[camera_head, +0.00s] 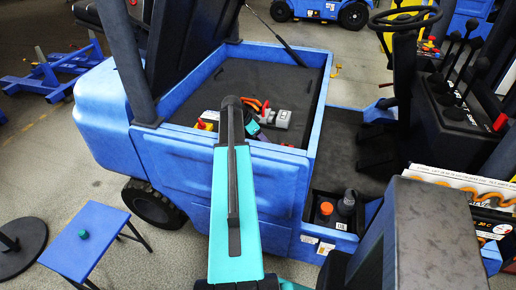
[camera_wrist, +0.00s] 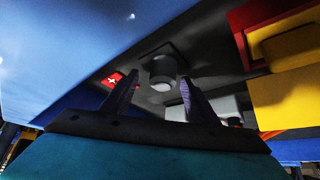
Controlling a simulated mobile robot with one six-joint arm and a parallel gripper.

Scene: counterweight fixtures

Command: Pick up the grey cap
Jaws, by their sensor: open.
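A grey round cap (camera_wrist: 163,68) sits on a dark square base in the wrist view. My gripper (camera_wrist: 159,77) is open, with its two dark fingers pointing toward the cap and the cap showing between their tips. No contact is clear, and the remaining distance is hard to judge in the dark picture. In the head view my arm reaches over the side wall of the blue vehicle's open compartment (camera_head: 272,82).
A red and yellow object (camera_wrist: 285,48) is close at right in the wrist view, with a red white-crossed label (camera_wrist: 113,79) at left. A blue stool (camera_head: 84,240) stands at lower left.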

